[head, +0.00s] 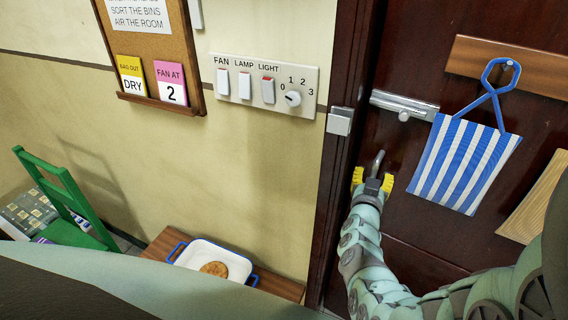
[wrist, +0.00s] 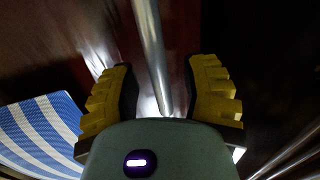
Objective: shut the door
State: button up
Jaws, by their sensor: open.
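The dark brown door (head: 415,220) fills the right of the head view, next to its dark frame (head: 335,175). I cannot tell whether it is fully shut or slightly ajar. A metal handle (head: 377,163) sticks out near the door's edge. My gripper (head: 373,182) is open, with its yellow fingers at the handle. In the wrist view, the metal handle bar (wrist: 151,50) runs between the two open fingers of my gripper (wrist: 165,90); contact with them is not clear. A silver bolt (head: 404,105) is on the door, and its catch (head: 340,121) is on the frame.
A blue-striped bag (head: 464,163) hangs from a hook on the door, right of my gripper. A switch panel (head: 264,84) is on the wall. A low wooden bench (head: 160,246) holds a white tray (head: 210,252); a green chair (head: 68,234) stands at the left.

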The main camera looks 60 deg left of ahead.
jog(key=shift+a, duration=0.1)
dwell(0.3)
grip_shut()
dwell(0.4)
